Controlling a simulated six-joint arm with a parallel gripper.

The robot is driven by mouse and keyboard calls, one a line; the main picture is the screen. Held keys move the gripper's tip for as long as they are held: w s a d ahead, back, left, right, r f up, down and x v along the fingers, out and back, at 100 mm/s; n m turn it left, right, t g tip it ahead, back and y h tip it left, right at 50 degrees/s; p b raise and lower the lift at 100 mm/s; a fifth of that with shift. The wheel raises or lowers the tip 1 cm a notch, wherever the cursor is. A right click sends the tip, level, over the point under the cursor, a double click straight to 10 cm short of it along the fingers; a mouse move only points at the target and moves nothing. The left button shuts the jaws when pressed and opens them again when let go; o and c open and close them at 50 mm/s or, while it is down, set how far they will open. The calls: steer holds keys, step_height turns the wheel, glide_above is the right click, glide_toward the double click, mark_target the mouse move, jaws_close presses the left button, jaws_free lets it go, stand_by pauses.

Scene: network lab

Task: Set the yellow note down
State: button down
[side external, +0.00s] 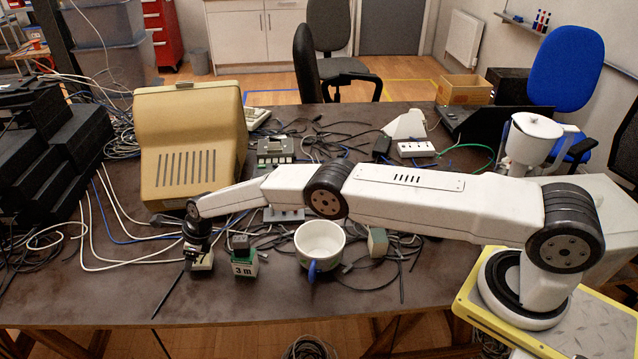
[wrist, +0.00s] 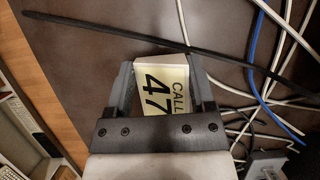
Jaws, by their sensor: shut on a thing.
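The yellow note (wrist: 163,90) is pale yellow with dark print reading "CALL 47", and looks like a small block. It sits between the two fingers of my gripper (wrist: 160,85) in the wrist view, and the gripper is shut on it. In the side external view the note (side external: 204,262) shows below my wrist, at the left front part of the table, with my gripper (side external: 198,256) pointing down around it. Part of the note is hidden by the fingers. I cannot tell whether its underside touches the table.
A green block marked "3 m" (side external: 244,268) stands just right of my gripper. A white mug (side external: 321,241) with a blue handle is farther right. A thin black strip (wrist: 110,32) lies close by. White cables (side external: 95,225) lie left; the front table strip (side external: 110,300) is mostly clear.

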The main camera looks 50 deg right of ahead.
mark_target(209, 256)
steer(key=shift+f, duration=0.7)
steer(key=shift+f, duration=0.1)
jaws_free()
steer(key=shift+r, duration=0.25)
steer(key=shift+v, duration=5.8)
